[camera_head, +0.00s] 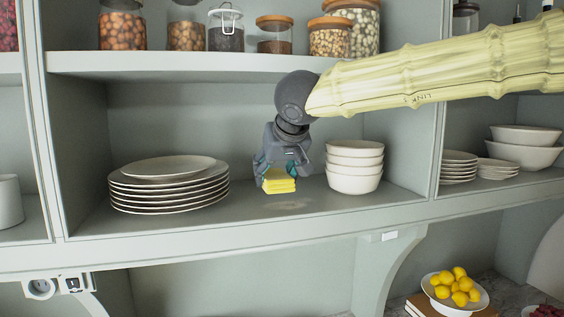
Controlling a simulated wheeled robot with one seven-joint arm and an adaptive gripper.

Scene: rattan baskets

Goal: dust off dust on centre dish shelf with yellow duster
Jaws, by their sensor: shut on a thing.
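The centre dish shelf (250,225) is grey-green, with a stack of white plates (169,201) on its left part and a stack of white bowls (354,184) on its right part. My gripper (279,175) reaches down into the gap between the two stacks. It is shut on the yellow duster (279,186), whose yellow head points down close to the shelf board. I cannot tell whether the head touches the board. A faint brownish patch of dust (310,203) shows on the board just right of the duster. The gripper hides part of the duster.
My arm crosses from the upper right, in front of the upper shelf (180,63) with several filled glass jars (122,28). Side dividers (50,150) bound the compartment. Right, more plates and bowls (525,148); below, a bowl of lemons (455,300). Little room separates the gripper and white bowls.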

